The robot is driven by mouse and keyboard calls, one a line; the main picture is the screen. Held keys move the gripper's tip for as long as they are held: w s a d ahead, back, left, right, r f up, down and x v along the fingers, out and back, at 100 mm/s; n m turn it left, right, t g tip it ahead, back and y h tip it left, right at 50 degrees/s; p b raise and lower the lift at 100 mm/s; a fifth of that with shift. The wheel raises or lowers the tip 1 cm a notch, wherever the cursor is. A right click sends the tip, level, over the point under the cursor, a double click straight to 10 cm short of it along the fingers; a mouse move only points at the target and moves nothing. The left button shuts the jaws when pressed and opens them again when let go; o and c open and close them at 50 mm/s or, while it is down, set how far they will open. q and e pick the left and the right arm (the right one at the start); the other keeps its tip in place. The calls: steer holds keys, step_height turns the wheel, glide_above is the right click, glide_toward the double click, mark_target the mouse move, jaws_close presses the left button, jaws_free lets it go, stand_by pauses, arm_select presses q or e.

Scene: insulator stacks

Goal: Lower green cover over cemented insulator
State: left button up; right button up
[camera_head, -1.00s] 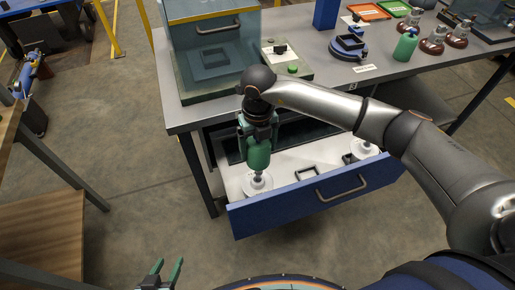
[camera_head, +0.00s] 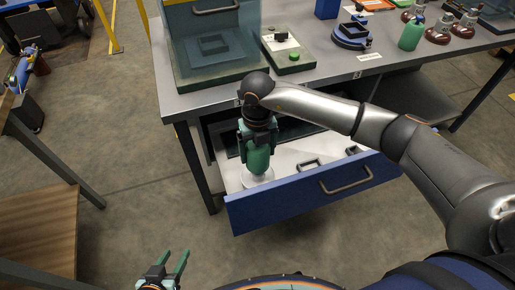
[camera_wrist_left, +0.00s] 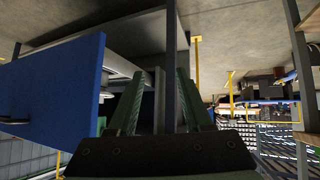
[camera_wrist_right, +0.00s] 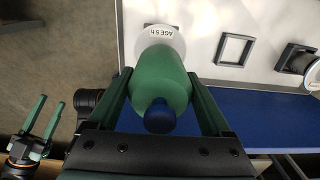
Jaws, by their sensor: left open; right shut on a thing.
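The green cover (camera_head: 257,158) is held upright by my right gripper (camera_head: 257,140) inside the open blue drawer. In the right wrist view the green cover (camera_wrist_right: 160,85), with a dark blue top, sits between the fingers of my shut right gripper (camera_wrist_right: 162,100). Its lower end is over a white disc (camera_wrist_right: 158,45) labelled "AGE 5 h"; the insulator itself is hidden by the cover. My left gripper (camera_head: 168,265) is open and empty, low in front of the drawer and to the left. Its spread fingers also show in the left wrist view (camera_wrist_left: 165,100).
The drawer (camera_head: 315,190) stands open below the grey bench, its blue front facing me. Square dark frames (camera_wrist_right: 234,50) lie in it to the right, with another white piece (camera_wrist_right: 304,66). A second green cover (camera_head: 411,33) stands on the bench. A wooden table (camera_head: 40,225) is at left.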

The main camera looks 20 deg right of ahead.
steer(key=shift+f+b, duration=1.2)
steer(key=shift+f, duration=0.7)
steer(key=shift+f+b, duration=0.65)
steer(key=shift+f, duration=0.55)
steer(key=o, duration=0.9)
steer(key=shift+o, duration=1.3)
step_height(320, 180, up, 13)
steer(key=shift+f+p, duration=0.2)
steer(key=shift+p, duration=0.4)
steer(key=shift+s+f, duration=0.1)
